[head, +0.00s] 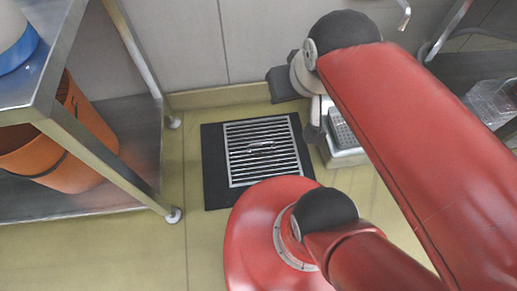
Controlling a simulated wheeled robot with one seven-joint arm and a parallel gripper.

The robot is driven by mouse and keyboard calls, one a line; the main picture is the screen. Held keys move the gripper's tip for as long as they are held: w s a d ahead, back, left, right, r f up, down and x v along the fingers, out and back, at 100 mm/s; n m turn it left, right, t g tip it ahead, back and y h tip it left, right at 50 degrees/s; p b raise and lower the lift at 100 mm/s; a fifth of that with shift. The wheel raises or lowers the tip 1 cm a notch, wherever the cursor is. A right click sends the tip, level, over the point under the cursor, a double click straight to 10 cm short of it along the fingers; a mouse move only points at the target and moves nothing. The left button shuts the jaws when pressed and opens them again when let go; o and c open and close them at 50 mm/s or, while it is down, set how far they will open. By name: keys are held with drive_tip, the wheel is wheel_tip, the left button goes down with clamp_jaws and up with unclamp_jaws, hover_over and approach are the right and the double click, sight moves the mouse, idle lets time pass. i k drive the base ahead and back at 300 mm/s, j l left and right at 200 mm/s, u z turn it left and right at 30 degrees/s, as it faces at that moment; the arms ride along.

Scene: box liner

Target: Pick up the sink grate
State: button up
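The sink grate (237,168) is a square metal grille with parallel slats and a small handle in its middle. It lies flat on a larger black square (213,181) on the floor, near the wall, in the head view. One of my red arm links covers part of its lower right edge. My gripper (314,122) hangs up and to the right of the grate, apart from it in the picture. Its fingers are small and dark, and I cannot tell whether they are open or shut.
A metal shelf rack (100,165) stands at the left, with an orange bin (75,160) on its lower shelf. A small metal box (345,150) stands right of the grate. Clear plastic containers (490,100) sit far right. The tiled wall (180,45) is behind; floor between rack and grate is free.

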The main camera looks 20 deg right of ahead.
sight(273, 146)
drive_tip(key=j+z, duration=0.95)
drive_tip(key=j, duration=0.25)
